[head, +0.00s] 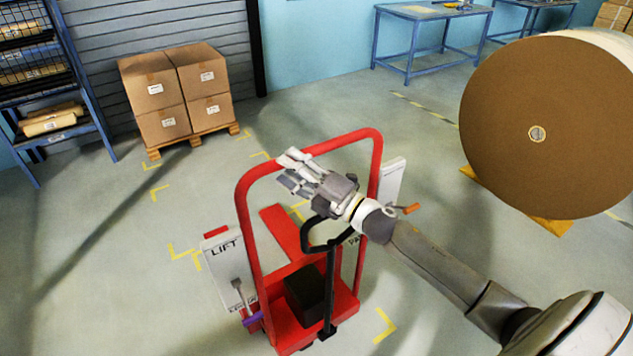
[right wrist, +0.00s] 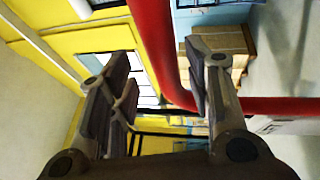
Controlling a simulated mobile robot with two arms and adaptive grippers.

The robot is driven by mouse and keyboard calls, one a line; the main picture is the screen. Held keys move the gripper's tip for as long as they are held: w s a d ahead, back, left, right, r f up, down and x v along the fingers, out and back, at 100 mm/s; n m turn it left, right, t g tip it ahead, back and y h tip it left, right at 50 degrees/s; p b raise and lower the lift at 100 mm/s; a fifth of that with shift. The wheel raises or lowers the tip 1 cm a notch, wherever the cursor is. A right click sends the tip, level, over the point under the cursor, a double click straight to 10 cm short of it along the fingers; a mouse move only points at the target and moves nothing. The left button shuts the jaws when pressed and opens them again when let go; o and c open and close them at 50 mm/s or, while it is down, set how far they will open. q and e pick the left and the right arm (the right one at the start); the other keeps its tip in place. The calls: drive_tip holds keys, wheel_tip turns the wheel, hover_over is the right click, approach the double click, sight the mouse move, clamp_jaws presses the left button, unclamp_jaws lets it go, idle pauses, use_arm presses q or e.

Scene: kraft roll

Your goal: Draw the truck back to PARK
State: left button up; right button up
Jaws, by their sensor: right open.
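The truck (head: 267,280) is a red hand truck with a tall hoop frame, standing in the middle of the head view. Its left panel (head: 225,262) reads LIFT and carries a lever with a purple grip (head: 252,319). The right panel (head: 392,180) is mostly hidden by my right arm, with only "PA" readable; an orange grip (head: 408,209) shows beside it. A black looped handle (head: 331,290) stands in front of the frame. My right gripper (head: 290,171) is open and empty by the hoop's top bar. In the right wrist view the red tube (right wrist: 155,45) shows beyond its fingers (right wrist: 165,92). My left gripper is out of view.
A large brown kraft roll (head: 545,95) rests on a yellow support (head: 552,226) at the right. Boxes (head: 178,88) on a pallet stand at the back left, beside a blue rack (head: 82,85). Yellow corner marks lie on the floor around the truck. Floor left of it is clear.

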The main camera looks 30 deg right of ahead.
drive_tip(key=v, duration=1.1)
drive_tip(key=shift+r, duration=0.2)
